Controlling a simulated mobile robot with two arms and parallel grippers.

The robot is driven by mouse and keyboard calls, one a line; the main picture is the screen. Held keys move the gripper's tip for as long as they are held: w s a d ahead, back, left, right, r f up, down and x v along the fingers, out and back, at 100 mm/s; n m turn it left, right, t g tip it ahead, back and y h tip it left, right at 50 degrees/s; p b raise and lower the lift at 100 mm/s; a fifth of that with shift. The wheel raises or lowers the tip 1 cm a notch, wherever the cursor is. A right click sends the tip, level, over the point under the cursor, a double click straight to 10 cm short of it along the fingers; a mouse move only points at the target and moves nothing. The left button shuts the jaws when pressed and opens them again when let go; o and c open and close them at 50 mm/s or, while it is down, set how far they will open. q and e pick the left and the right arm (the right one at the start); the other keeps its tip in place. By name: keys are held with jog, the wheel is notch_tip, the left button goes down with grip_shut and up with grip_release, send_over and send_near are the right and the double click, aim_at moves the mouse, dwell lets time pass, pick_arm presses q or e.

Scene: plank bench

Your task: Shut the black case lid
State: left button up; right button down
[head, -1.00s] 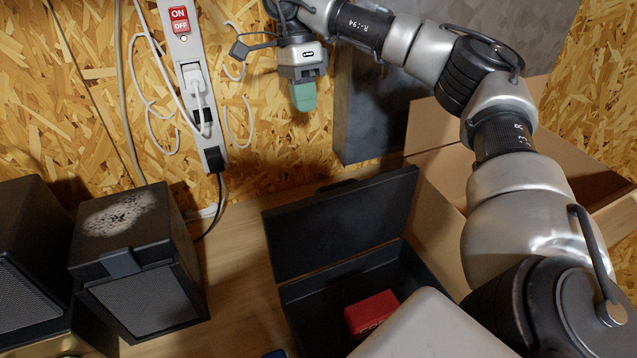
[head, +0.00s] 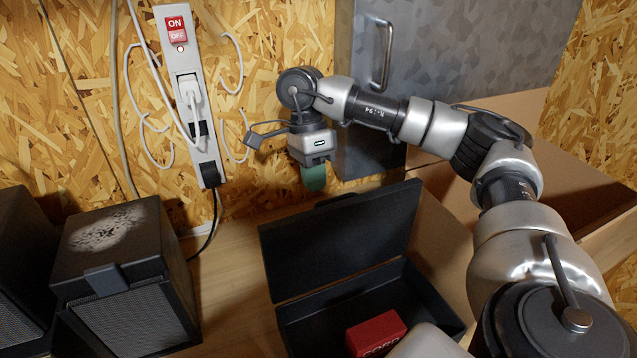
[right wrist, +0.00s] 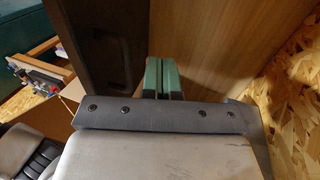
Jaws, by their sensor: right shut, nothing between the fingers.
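The black case (head: 370,310) stands on the plank bench with its lid (head: 340,240) raised, leaning back toward the wall. A red box (head: 376,334) with pale lettering lies inside it. My right gripper (head: 315,180) hangs above and behind the raised lid, its green fingers pointing down and apart from the lid. In the right wrist view the green fingers (right wrist: 162,78) are together with nothing between them. A dark panel beside them, probably the lid (right wrist: 112,55), shows to their left. My left gripper is not in view.
Two dark speakers (head: 128,265) stand left of the case. A power strip (head: 188,100) with cables hangs on the chipboard wall. A grey metal cabinet (head: 450,50) is behind my right arm. A cardboard box (head: 450,205) is right of the case. Bare bench shows between speaker and case.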

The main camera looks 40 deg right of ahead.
jog(key=shift+s+a+f+p, duration=0.1)
jog(key=shift+s+a+p, duration=0.05)
jog(key=shift+s, duration=0.35)
jog(key=shift+s+a+f+p, duration=0.1)
jog(key=shift+s+a+p, duration=0.05)
jog(key=shift+s, duration=0.35)
